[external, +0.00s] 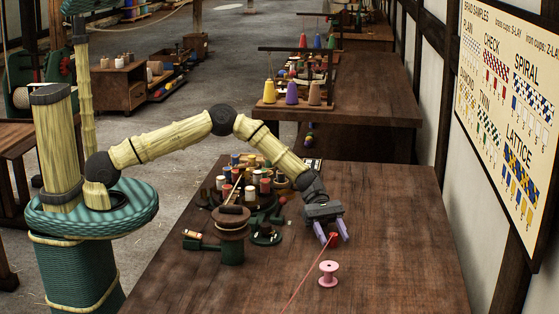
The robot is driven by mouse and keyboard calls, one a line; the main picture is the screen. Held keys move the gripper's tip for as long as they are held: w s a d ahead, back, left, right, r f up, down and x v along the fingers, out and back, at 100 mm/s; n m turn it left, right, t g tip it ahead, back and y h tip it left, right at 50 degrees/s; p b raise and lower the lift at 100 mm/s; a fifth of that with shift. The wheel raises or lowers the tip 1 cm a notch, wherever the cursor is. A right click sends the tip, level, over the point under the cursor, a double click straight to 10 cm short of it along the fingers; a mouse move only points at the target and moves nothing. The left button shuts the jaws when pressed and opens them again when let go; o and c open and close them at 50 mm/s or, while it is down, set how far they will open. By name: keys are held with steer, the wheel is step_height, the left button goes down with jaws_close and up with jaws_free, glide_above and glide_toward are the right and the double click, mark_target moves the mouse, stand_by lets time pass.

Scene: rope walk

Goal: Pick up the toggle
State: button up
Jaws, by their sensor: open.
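My gripper (332,234) is low over the right part of the near wooden table, with its two lavender fingers apart and pointing down. A small red piece (333,238) shows between or just in front of the fingertips; I cannot tell whether the fingers touch it. A thin red cord (308,274) runs from it toward the lower left across the table. I cannot make out the toggle for certain; the red piece may be it, but its shape is too small to tell.
A pink spool (328,273) stands upright just in front of my gripper. A wooden winder on a green clamp (231,243) and a round rack of several spools (247,190) stand to the left. The table's right side (410,250) is clear. A sample board (509,120) hangs on the right wall.

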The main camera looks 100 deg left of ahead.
mark_target(334, 234)
steer(key=shift+w+d+f, duration=0.15)
steer(key=shift+d, duration=0.1)
stand_by(0.3)
steer(key=c, duration=1)
jaws_close()
step_height(334, 234, up, 10)
steer(key=shift+r, duration=0.1)
